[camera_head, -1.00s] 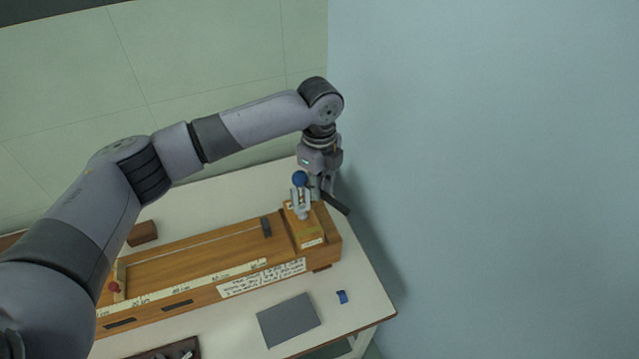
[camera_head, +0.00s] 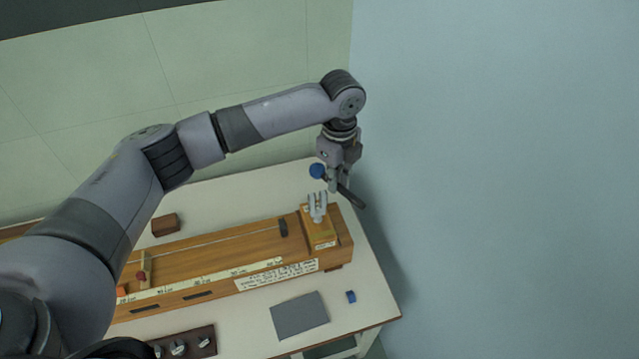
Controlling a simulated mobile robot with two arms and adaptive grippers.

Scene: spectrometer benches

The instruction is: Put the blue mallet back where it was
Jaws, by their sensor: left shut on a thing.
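The blue mallet has a round blue head (camera_head: 317,170) and a dark handle (camera_head: 352,197) that slants down to the right. My left gripper (camera_head: 336,184) is shut on the mallet, just behind the metal tuning fork (camera_head: 317,207). The blue head is left of the fingers and shows above the fork's prongs, apart from them in the picture. The fingertips and the middle of the handle are partly hidden. My right gripper does not show.
The fork stands upright on a wooden box at the right end of a long wooden sounding board (camera_head: 205,262). A grey mat (camera_head: 299,316), a small blue block (camera_head: 351,297), a brown block (camera_head: 165,224) and a dark tray (camera_head: 205,334) are on the white table. A wall is close on the right.

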